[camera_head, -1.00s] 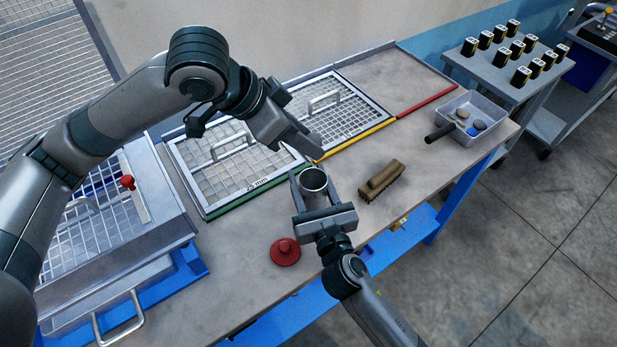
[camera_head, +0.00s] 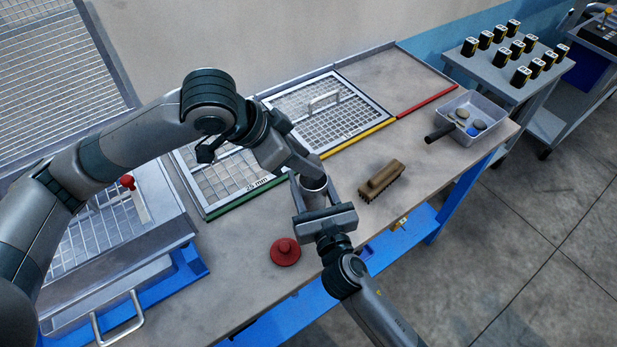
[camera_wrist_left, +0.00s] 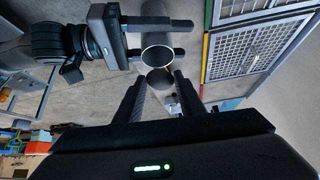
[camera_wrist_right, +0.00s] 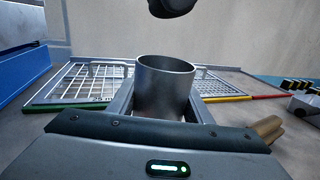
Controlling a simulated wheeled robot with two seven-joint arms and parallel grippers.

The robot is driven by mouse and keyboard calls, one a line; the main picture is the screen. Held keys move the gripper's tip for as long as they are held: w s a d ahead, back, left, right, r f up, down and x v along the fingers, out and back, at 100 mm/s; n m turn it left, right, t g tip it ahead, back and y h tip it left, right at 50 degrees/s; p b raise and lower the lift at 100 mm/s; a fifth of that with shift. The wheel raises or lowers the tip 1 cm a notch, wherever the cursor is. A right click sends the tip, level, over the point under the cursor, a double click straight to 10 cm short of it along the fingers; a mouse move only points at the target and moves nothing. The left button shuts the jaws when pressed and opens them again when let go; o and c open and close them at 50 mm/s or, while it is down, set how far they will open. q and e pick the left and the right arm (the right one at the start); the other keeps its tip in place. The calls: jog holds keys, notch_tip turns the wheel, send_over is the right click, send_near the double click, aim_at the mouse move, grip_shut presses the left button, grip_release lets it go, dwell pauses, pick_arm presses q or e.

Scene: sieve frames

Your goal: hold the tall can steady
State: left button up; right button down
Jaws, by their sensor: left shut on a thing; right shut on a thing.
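The tall can (camera_head: 314,183) is a grey metal cylinder, upright with an open top. My right gripper (camera_head: 312,192) is shut around it, one finger on each side. The can also shows between the fingers in the right wrist view (camera_wrist_right: 165,88), and its open rim shows in the left wrist view (camera_wrist_left: 157,54). My left gripper (camera_wrist_left: 160,82) is just above and beside the can, shut on a grey round thing (camera_wrist_left: 160,77). That thing's full shape is hidden. Whether the can's base touches the table cannot be told.
A brown brush (camera_head: 382,181) lies right of the can, and a red round knob (camera_head: 285,251) stands in front. Sieve frames with a green edge (camera_head: 240,203) and a yellow edge (camera_head: 357,137) lie behind. A grey bin (camera_head: 470,113) stands at the right end.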

pick_arm(q)
jog(key=shift+f, duration=0.65)
jog(key=o, duration=1.2)
jog(key=shift+c, duration=0.2)
jog(key=v, duration=1.2)
